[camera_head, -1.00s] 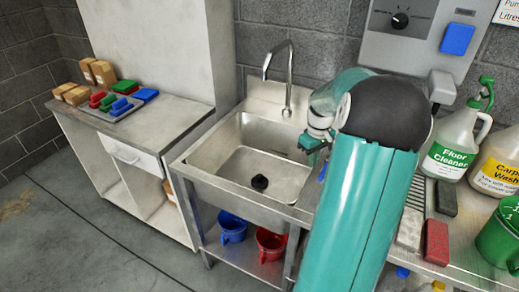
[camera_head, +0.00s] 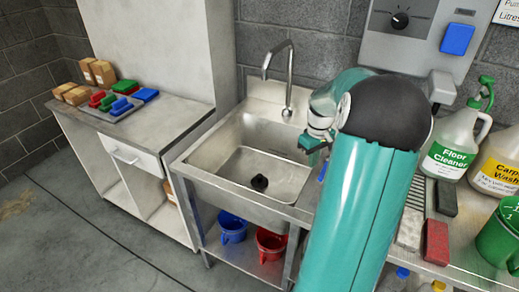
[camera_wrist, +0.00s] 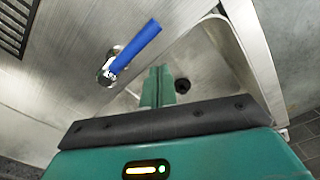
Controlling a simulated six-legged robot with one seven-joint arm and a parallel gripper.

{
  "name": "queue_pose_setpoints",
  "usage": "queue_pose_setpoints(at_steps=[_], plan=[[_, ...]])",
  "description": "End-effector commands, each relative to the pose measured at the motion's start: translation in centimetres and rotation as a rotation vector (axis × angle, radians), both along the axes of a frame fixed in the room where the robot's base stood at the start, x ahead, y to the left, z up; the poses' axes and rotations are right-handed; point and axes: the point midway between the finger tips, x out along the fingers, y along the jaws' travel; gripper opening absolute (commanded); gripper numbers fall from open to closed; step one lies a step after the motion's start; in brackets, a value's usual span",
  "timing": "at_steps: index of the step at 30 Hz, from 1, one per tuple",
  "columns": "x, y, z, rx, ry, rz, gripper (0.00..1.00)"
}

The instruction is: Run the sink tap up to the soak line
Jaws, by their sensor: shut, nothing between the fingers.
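The steel sink (camera_head: 205,157) has an empty-looking basin with a dark drain (camera_head: 260,182). Its tall curved spout (camera_head: 290,72) rises at the back, and no water shows falling from it. The blue tap lever (camera_wrist: 137,46) sits on a chrome valve in the wrist view, and a sliver of blue shows in the head view (camera_head: 323,171). My gripper (camera_wrist: 158,78) is shut and empty, over the sink and beside the lever, apart from it in the picture. In the head view my gripper (camera_head: 312,147) is partly hidden by my wrist. I cannot make out a soak line.
At right are the floor cleaner bottle (camera_head: 447,150), a red pad (camera_head: 436,241) and a green jug (camera_head: 497,238). A blue bucket (camera_head: 232,230) and a red bucket (camera_head: 270,245) stand under the sink. The left counter (camera_head: 175,108) holds coloured pads and boxes.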

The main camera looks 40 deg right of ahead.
Motion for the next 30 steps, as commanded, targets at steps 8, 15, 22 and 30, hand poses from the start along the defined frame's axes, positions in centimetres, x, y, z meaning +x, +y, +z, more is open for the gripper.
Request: queue_pose_setpoints(at_steps=[8, 15, 22, 30], plan=[[0.0, 0.0, -0.1, 0.0, 0.0, 0.0, 0.0], [0.0, 0.0, -1.4, 0.001, 0.001, 0.001, 0.0], [0.0, 0.0, -3.0, 0.001, 0.001, 0.0, 0.0], [0.0, 0.0, -3.2, 0.0, 0.0, 0.0, 0.0]])
